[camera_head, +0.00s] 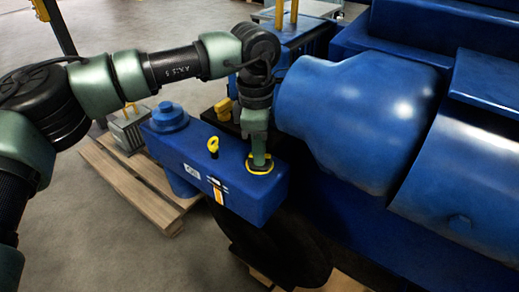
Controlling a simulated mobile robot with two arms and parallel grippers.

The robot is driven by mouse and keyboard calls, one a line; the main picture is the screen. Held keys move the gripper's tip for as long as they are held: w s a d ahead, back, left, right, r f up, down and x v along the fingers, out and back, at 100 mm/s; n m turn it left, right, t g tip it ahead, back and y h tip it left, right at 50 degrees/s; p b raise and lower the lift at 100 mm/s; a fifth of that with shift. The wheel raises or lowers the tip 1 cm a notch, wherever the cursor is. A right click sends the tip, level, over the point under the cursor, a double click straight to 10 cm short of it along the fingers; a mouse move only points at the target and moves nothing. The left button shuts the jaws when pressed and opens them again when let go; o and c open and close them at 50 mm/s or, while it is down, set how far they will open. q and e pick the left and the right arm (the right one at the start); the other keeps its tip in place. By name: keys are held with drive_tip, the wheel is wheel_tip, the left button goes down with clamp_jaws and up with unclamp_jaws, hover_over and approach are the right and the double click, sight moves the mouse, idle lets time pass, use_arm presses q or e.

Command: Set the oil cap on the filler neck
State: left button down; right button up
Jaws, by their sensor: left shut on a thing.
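My left gripper (259,163) comes down from above, fingers pointing at the top of the blue oil housing (255,200). It is shut on what looks like the yellow oil cap (263,171), whose rim shows around the fingertips. The cap is at the right part of the housing's top face. The filler neck is not visible, hidden by the cap and fingers, so I cannot tell whether the cap is seated or just above it. My right gripper is not in view.
A yellow dipstick loop (212,146) stands on the housing just left of the gripper. A large blue rounded engine part (350,110) is close on the right. Another yellow piece (223,108) sits behind. A wooden pallet (118,180) lies on the floor at left.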

use_arm(q)
drive_tip(key=shift+f, duration=0.1)
idle(0.3)
drive_tip(key=c, duration=1.3)
unclamp_jaws()
drive_tip(key=shift+s, duration=0.1)
drive_tip(key=shift+a+r+b, duration=0.15)
drive_tip(key=shift+r+b, duration=0.45)
drive_tip(key=shift+r, duration=3.35)
